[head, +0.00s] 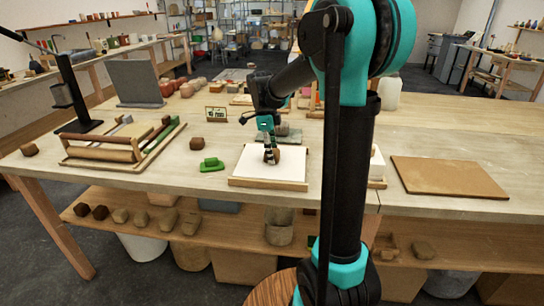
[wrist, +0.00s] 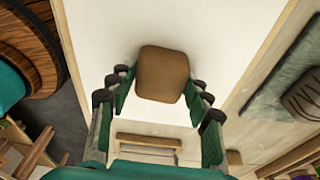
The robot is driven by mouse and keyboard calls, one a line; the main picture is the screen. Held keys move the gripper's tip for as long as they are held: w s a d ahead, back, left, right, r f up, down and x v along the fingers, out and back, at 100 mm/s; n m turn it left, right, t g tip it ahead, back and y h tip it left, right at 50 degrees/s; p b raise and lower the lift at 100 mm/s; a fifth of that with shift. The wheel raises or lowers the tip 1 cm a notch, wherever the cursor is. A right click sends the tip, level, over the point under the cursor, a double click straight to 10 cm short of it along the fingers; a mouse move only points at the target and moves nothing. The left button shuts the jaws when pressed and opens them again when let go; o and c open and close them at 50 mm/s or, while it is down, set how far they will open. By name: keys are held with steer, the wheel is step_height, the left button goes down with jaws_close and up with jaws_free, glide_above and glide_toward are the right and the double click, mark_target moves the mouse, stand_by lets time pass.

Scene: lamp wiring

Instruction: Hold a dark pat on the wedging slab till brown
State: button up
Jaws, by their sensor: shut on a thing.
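The wedging slab (head: 247,160) is a white block in a wooden frame near the front middle of the table. Its white top (wrist: 100,25) fills the upper middle of the wrist view. My gripper (head: 270,152) points down over it, shut on a pat. In the wrist view the pat (wrist: 162,73) is a mid-brown, rounded block between the fingers of my gripper (wrist: 160,84). It is over the slab's white top, and a faint shadow lies around it. I cannot tell whether it touches the slab. In the head view the fingers largely hide it.
A green object (head: 211,164) is left of the slab. A brown board (head: 448,177) lies to the right. Several dark and lighter lumps (head: 100,212) lie on the lower shelf.

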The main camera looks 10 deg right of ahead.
steer(key=shift+r, duration=3.55)
